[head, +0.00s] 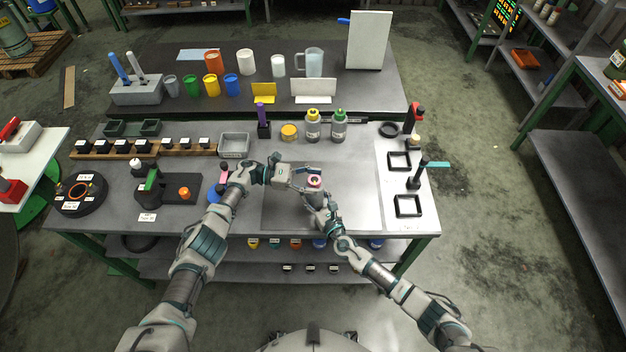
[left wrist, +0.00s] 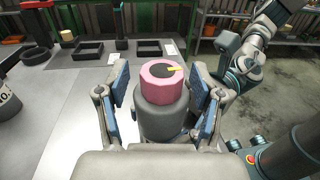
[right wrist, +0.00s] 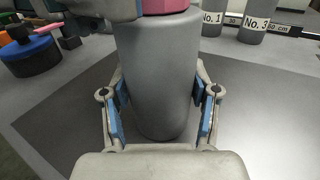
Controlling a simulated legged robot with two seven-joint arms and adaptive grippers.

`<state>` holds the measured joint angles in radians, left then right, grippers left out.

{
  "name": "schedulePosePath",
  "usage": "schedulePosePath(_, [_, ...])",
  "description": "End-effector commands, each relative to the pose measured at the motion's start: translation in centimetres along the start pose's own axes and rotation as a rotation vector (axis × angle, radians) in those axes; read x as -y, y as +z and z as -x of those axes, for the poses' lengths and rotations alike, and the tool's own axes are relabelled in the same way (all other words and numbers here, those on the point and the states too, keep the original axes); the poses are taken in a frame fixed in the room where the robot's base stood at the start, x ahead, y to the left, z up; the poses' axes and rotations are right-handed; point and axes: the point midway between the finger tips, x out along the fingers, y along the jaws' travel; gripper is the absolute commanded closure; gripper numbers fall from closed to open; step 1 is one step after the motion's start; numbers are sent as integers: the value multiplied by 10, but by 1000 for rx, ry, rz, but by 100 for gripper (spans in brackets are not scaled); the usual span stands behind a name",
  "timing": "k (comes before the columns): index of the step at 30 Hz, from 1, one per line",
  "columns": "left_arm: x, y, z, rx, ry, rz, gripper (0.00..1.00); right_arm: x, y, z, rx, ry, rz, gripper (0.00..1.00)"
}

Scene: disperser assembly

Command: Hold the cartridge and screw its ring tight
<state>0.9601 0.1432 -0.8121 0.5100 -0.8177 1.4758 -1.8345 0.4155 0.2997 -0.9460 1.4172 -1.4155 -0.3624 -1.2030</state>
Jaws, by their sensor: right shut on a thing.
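The cartridge is a grey cylinder standing upright, seen large in the right wrist view (right wrist: 158,75). Its pink ring (left wrist: 161,82) sits on top, with a dark centre and a small yellow mark; the ring also shows in the head view (head: 315,180). My left gripper (left wrist: 165,100) is open around the ring and the upper cartridge, with a gap between each pad and the ring. In the head view my left gripper (head: 306,181) reaches the ring from the left.
A grey mat (head: 285,215) lies under the cartridge. Yellow-capped and green-capped bottles (head: 312,127) (head: 339,127) stand behind it. A grey tray (head: 234,143) is at the back left; black square frames (head: 408,206) lie at the right. The mat's right part is clear.

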Motion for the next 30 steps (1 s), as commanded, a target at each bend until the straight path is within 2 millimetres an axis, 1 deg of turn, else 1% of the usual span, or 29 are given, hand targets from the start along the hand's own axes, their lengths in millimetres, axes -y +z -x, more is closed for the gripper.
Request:
schedulePosePath(1, [0, 0, -1, 1, -2, 0, 33, 0, -3, 1, -6, 1, -1, 98])
schedulePosePath(5, [0, 1, -1, 2, -4, -1, 33, 0, -3, 1, -6, 1, -1, 98])
schedulePosePath(8, [0, 7, -1, 3, -5, -2, 33, 0, -3, 1, -7, 2, -1, 98])
schedulePosePath(13, [2, 27, 0, 2, -6, -4, 33, 0, -4, 1, -7, 1, -1, 98])
schedulePosePath(18, [0, 64, 0, 2, -4, -6, 33, 0, -4, 1, -7, 2, -1, 98])
schedulePosePath(21, [0, 81, 0, 2, -3, -3, 33, 0, -4, 1, -7, 2, -1, 98])
schedulePosePath(25, [-1, 94, 0, 2, -3, -1, 33, 0, -4, 0, -7, 2, -1, 98])
schedulePosePath(30, [-1, 99, 1, 1, -2, 2, 33, 0, -4, 0, -8, 2, -1, 98])
